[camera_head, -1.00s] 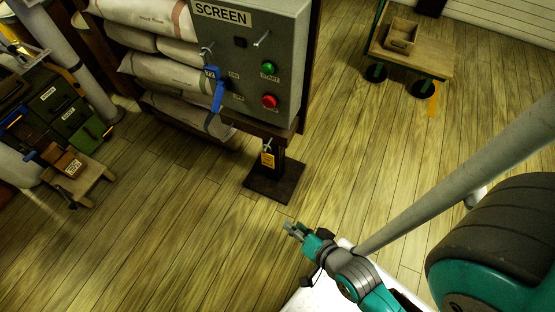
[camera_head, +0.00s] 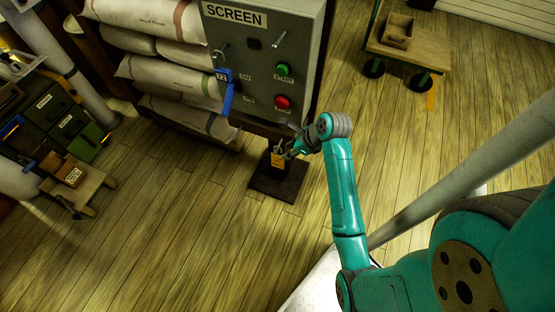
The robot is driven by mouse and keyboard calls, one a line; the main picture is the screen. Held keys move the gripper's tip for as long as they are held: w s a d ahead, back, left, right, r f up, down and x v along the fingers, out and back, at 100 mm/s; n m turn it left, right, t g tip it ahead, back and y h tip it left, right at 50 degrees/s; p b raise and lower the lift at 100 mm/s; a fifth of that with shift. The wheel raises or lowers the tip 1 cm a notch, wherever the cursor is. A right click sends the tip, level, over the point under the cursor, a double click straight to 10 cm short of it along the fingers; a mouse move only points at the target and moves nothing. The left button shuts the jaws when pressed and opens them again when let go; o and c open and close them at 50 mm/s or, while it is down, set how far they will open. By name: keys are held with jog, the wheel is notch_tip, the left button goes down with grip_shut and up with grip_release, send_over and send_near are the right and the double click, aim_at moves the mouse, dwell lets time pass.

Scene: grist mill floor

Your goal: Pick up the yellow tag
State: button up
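The yellow tag (camera_head: 278,161) hangs below the grey SCREEN control box, in front of the dark post of its stand. My gripper (camera_head: 286,150) is at the tag's upper right, very close to it in the picture. The gripper is small and partly hidden by my teal arm, so I cannot tell whether its fingers are open or shut, or whether they touch the tag.
Stacked sacks (camera_head: 165,73) stand at left. A wooden cart (camera_head: 408,50) is at upper right. A small stool (camera_head: 78,184) stands at left. The middle floor is clear.

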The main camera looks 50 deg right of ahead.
aim_at(278, 156)
jog(key=shift+m, duration=0.4)
jog(key=x, duration=0.6)
jog(key=d+x, duration=0.1)
jog(key=x, duration=0.3)
jog(key=shift+w, duration=0.2)
grip_shut()
